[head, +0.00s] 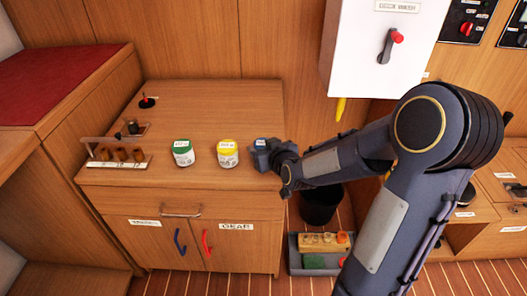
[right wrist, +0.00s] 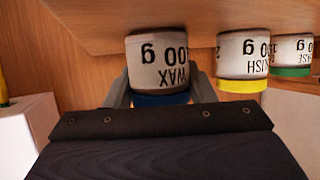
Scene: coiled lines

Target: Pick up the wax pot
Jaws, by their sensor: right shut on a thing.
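The wax pot (right wrist: 158,65) is white with a blue lid and a "WAX 100 g" label; it appears upside down in the right wrist view. In the head view its blue-lidded top (head: 262,142) shows at the right end of the cabinet top, mostly hidden by my right gripper. My right gripper (right wrist: 158,88) is shut on the wax pot, with a finger on each side of it. I cannot tell whether the pot's base touches the cabinet top. My left gripper is not in view.
A yellow-lidded pot (head: 228,153) and a green-lidded pot (head: 183,152) stand left of the wax pot on the cabinet top (head: 215,105). A small rack (head: 118,157) is further left. A white box (head: 375,50) hangs above right. A grey tray (head: 308,268) lies on the floor.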

